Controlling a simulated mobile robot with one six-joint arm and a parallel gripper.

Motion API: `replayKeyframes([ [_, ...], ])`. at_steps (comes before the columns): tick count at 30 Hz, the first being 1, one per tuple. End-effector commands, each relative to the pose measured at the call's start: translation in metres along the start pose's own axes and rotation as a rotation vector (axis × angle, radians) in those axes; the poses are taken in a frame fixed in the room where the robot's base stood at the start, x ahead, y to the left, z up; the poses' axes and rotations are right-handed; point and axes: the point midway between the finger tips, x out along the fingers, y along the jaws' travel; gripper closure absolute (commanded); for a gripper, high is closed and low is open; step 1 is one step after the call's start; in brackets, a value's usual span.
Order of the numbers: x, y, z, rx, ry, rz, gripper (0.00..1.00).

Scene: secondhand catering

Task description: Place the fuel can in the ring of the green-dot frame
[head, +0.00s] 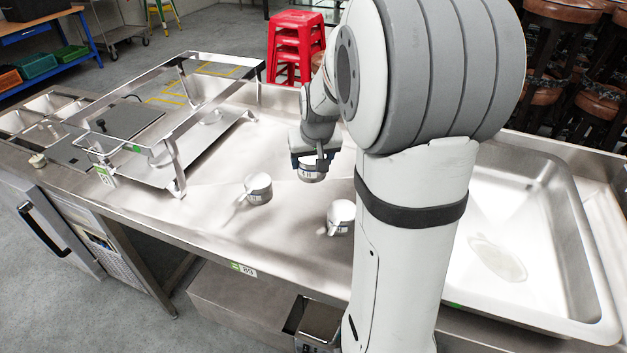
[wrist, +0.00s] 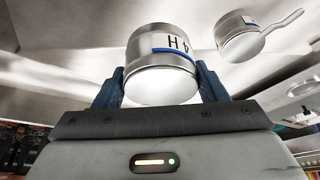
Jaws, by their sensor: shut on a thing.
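My gripper (head: 312,172) is shut on the fuel can (head: 311,173), a short silvery can, and holds it over the counter, right of the metal frame. In the wrist view the can (wrist: 162,75) sits between the two dark blue fingers, with a blue stripe and black lettering on its side. The metal frame (head: 185,118) stands at the left of the counter on upright legs, with an open rectangular top. A small green mark (head: 137,149) shows on its near side. A round metal part (head: 160,156) shows below its near rail; I cannot tell if it is the ring.
Two small round metal pots with handles, one left (head: 258,188) and one right (head: 341,214), stand on the steel counter (head: 215,215). A sink basin (head: 530,215) lies right of my arm. Red stools (head: 296,45) stand behind the counter.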

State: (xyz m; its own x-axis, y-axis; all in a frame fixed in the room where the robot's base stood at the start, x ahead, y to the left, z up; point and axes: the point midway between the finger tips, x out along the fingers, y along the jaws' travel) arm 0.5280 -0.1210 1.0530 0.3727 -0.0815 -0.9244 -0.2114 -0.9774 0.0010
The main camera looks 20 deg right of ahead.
Motion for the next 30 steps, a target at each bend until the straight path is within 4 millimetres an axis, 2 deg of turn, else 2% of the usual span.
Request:
replayKeyframes([
  [9, 0.047, -0.003, 0.020, -0.005, -0.005, -0.003, 0.68],
  [14, 0.061, -0.004, 0.025, -0.007, -0.002, -0.003, 0.68],
  [20, 0.086, -0.004, 0.036, -0.007, -0.004, -0.004, 0.68],
  [30, 0.092, -0.005, 0.038, -0.008, 0.001, -0.003, 0.68],
])
